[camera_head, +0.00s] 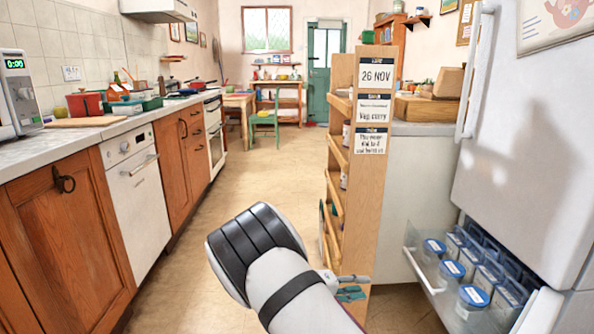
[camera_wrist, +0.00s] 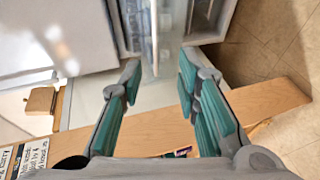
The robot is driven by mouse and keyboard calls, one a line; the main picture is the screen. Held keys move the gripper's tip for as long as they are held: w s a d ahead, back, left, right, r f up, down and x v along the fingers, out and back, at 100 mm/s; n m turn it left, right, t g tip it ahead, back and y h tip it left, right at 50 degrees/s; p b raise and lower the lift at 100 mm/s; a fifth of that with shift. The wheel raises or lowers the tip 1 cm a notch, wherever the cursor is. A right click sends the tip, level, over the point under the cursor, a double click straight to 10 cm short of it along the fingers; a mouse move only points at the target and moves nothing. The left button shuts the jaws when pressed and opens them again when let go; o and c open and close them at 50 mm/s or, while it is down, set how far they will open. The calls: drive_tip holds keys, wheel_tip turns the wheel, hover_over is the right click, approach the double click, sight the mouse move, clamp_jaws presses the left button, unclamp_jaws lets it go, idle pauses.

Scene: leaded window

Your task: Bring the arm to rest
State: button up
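My arm, white with a dark ribbed joint, reaches up from the bottom middle of the head view. My gripper (camera_head: 353,288) shows small beyond the forearm, in front of the lower part of a tall wooden rack (camera_head: 366,208). In the wrist view, my gripper (camera_wrist: 160,66) has its two teal-padded fingers spread apart with nothing between them. The rack's wooden panel (camera_wrist: 150,132) lies across that view behind the fingers. An open drawer (camera_wrist: 165,25) of the fridge-freezer is beyond the fingertips.
The open drawer (camera_head: 436,285) at right holds several blue-lidded tubs (camera_head: 472,296) under the white fridge-freezer (camera_head: 535,130). Cards on the rack's end read "26 NOV" and "Veg curry". A counter (camera_head: 110,130) with cupboards runs along the left. The middle floor (camera_head: 258,170) is clear.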

drive_tip(key=s+d+r+m+g+y, duration=0.2)
drive_tip(key=s+d+r+g+y, duration=0.2)
drive_tip(key=s+r, duration=0.7)
drive_tip(key=s+d+r+m+g+y, duration=0.3)
drive_tip(key=s+d+r, duration=0.2)
drive_tip(key=s+r, duration=0.55)
drive_tip(key=s+a+r+n+t+y, duration=0.1)
drive_tip(key=s+a+r+y, duration=0.2)
drive_tip(key=s, duration=1)
drive_tip(key=s+a+t+y, duration=0.1)
drive_tip(key=s+a+y, duration=0.25)
drive_tip(key=s, duration=0.95)
wheel_tip(320, 180, up, 34)
drive_tip(key=n+t+p, duration=0.1)
drive_tip(key=t+p, duration=0.3)
drive_tip(key=p, duration=2.8)
drive_tip(key=shift+s+d, duration=0.2)
drive_tip(key=shift+d, duration=0.2)
drive_tip(key=shift+y, duration=0.25)
